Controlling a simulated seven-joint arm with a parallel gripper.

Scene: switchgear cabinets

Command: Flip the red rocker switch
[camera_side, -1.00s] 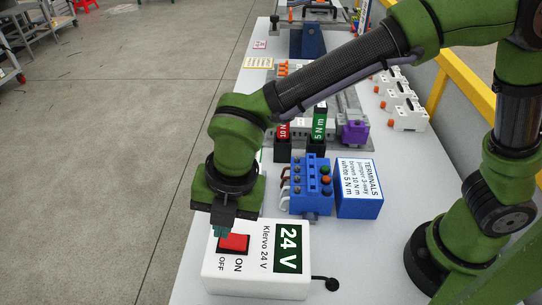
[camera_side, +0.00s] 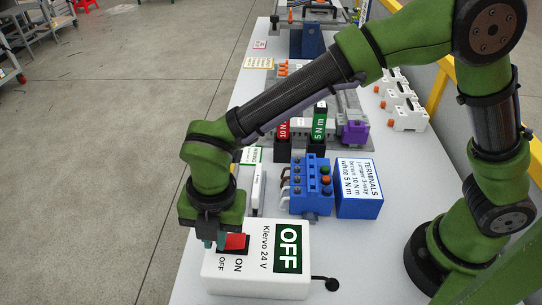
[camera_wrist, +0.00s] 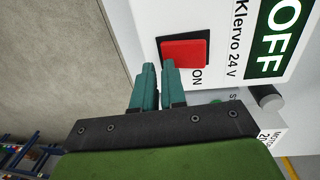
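The red rocker switch (camera_side: 235,242) sits in a black frame on top of the white Klervo 24 V box (camera_side: 225,282). ON and OFF are printed beside it. The box's green display (camera_side: 289,248) reads OFF. My gripper (camera_side: 212,241) is low over the box, at the rocker's left edge near the OFF end. In the wrist view the teal fingertips (camera_wrist: 159,65) are together with only a thin gap and hold nothing. The red rocker (camera_wrist: 184,51) shows just beyond them there. I cannot tell whether the tips touch it.
A blue terminal block (camera_side: 311,188) and a labelled TERMINALS box (camera_side: 359,190) stand behind the white box. Red (camera_side: 283,132) and green (camera_side: 320,125) torque tools stand further back. A black-ended lead (camera_side: 332,284) leaves the box's right side. The floor to the left is open.

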